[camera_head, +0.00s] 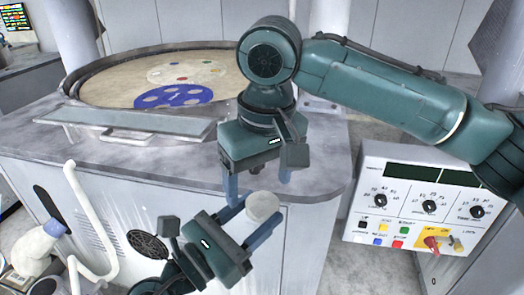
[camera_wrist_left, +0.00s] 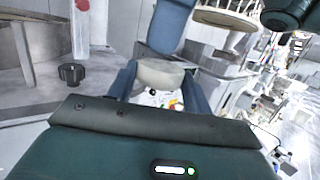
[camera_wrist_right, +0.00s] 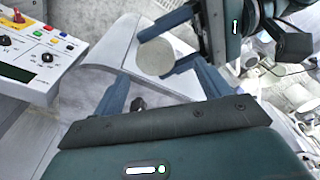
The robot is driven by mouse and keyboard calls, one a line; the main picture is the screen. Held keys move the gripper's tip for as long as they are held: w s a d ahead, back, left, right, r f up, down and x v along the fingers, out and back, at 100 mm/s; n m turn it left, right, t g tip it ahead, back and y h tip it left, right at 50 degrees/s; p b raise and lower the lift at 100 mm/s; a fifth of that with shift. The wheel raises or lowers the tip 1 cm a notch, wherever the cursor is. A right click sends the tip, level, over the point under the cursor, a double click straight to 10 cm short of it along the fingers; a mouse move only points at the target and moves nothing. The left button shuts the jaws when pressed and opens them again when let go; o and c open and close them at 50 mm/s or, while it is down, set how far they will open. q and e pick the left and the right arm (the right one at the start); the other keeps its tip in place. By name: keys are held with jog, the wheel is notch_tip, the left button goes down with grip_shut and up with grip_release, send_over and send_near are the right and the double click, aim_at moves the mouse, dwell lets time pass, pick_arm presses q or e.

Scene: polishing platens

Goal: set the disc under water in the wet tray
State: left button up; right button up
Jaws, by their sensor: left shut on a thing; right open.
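A pale round disc (camera_head: 263,206) is held at its edges between the blue fingers of my left gripper (camera_head: 248,222), in the air in front of the cabinet. The disc also shows in the left wrist view (camera_wrist_left: 160,76) and in the right wrist view (camera_wrist_right: 154,57). My right gripper (camera_head: 258,183) is open and empty, just above the disc in the head view, its fingers pointing down toward it. In the right wrist view the disc lies beyond the gap between its open fingers; I cannot tell whether they touch it. I cannot make out the wet tray in any view.
A large round platen (camera_head: 110,82) with a blue carrier (camera_head: 172,96) and a paler one sits on the grey cabinet top. A control panel (camera_head: 418,200) with knobs and buttons stands at the right. White curved pipes (camera_head: 85,205) rise at the lower left.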

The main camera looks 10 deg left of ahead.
aim_at(258, 201)
jog(key=shift+w+a+f, duration=0.1)
jog(key=shift+f, duration=0.95)
jog(key=shift+w+a+f, duration=0.1)
jog(key=shift+f, duration=0.9)
jog(key=shift+c, duration=0.2)
jog(key=shift+s, duration=0.1)
jog(key=c, duration=1)
pick_arm(q)
jog(key=o, duration=0.6)
pick_arm(e)
jog(key=shift+a, duration=0.1)
jog(key=shift+c, duration=0.4)
pick_arm(q)
jog(key=o, duration=0.5)
